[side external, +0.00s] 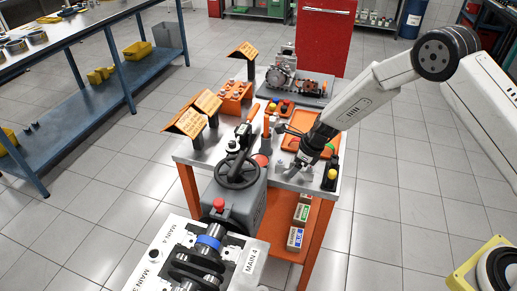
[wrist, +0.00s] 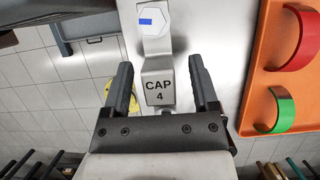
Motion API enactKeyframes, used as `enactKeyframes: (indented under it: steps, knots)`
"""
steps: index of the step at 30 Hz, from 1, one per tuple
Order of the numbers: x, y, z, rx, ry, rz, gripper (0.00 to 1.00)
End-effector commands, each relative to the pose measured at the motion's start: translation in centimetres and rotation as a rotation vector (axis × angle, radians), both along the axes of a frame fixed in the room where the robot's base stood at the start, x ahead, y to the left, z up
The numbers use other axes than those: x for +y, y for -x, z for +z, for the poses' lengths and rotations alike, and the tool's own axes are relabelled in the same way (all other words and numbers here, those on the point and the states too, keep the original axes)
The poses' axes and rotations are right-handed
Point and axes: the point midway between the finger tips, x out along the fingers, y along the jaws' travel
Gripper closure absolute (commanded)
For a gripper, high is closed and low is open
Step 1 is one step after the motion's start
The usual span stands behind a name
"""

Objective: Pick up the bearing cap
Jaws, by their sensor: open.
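The bearing cap (wrist: 158,90) is a grey metal block marked "CAP 4" in the wrist view. A pale hexagonal face with a blue mark (wrist: 151,22) shows just beyond it. My gripper (wrist: 160,68) is open, with one dark finger on each side of the cap and a visible gap on both sides. I cannot tell how far the fingertips are above or below the cap. In the side view my gripper (side external: 307,157) points down over the near right part of the metal cart top; the cap cannot be made out there.
An orange tray (wrist: 252,75) with red (wrist: 300,45) and green (wrist: 282,110) half-shells lies right of the cap. A grey machine with a handwheel (side external: 238,172) stands left of my gripper. A small dark stand with a yellow top (side external: 331,175) is close on its right.

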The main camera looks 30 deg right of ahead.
Motion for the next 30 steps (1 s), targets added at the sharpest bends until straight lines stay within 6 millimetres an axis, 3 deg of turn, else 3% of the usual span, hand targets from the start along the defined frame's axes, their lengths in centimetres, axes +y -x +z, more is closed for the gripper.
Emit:
enactKeyframes:
  steps: [11,12,19,30]
  knots:
    - [-0.02,0.00,0.04,0.000,0.000,0.000,0.24]
    - [-0.02,0.00,0.04,0.000,0.000,0.000,0.27]
    - [-0.02,0.01,0.05,0.000,0.000,0.000,1.00]
    - [-0.01,-0.06,0.15,-0.002,-0.001,0.000,1.00]
